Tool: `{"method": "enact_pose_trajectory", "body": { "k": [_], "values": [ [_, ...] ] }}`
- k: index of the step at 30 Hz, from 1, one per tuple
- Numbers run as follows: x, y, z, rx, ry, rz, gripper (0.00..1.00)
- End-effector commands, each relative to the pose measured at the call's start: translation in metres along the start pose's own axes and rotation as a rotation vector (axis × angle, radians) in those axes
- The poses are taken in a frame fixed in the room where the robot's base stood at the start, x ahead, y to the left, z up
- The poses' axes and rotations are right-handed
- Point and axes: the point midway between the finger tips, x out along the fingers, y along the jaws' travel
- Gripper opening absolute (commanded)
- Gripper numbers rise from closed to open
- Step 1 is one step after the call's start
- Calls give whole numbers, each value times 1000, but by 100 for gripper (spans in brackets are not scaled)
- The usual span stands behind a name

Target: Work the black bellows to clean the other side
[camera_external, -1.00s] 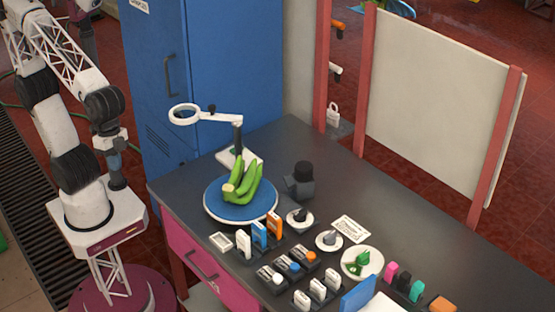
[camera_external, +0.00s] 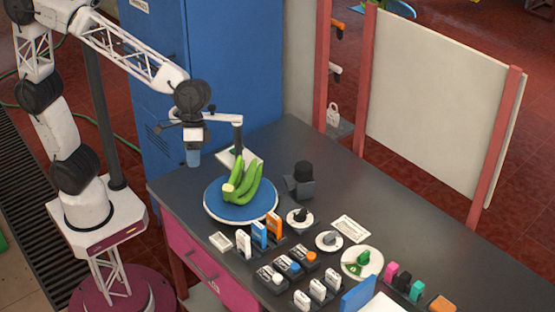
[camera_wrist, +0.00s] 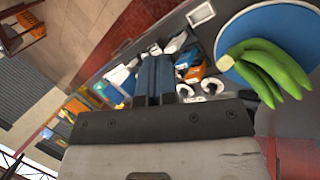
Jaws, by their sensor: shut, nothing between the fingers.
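A black, rounded piece on a grey block (camera_external: 300,187) stands behind the middle of the table; it looks like the black bellows (camera_external: 303,170), though its ribs are too small to make out. A bunch of green bananas (camera_external: 243,187) rests on a round blue disc (camera_external: 217,208). The bananas (camera_wrist: 262,70) and disc (camera_wrist: 237,17) also show at the right of the wrist view. My gripper (camera_external: 193,160) is above the table's left back edge, left of the bananas and well apart from the bellows. Its blue fingers (camera_wrist: 154,77) are together and empty.
A magnifier arm (camera_external: 225,118) rises behind the disc, close to my gripper. The table's back right is clear.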

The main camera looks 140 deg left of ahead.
Motion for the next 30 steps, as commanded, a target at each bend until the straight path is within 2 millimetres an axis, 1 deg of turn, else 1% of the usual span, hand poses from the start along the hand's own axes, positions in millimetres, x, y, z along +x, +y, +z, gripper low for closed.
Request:
{"method": "enact_pose_trajectory", "body": {
  "k": [1, 8, 9, 14, 15, 23, 30],
  "values": [
    [-1, -3, -16, -37, 0, 12, 0],
    [-6, -14, -79, -196, -2, 77, 0],
    [-7, -17, -90, -223, -1, 88, 0],
    [-12, -31, -135, -333, -1, 137, 0],
    [-13, -36, -147, -359, -1, 150, 0],
    [-21, -71, -220, -535, 1, 234, 0],
    [-30, -113, -284, -689, 4, 317, 0]
  ]
}}
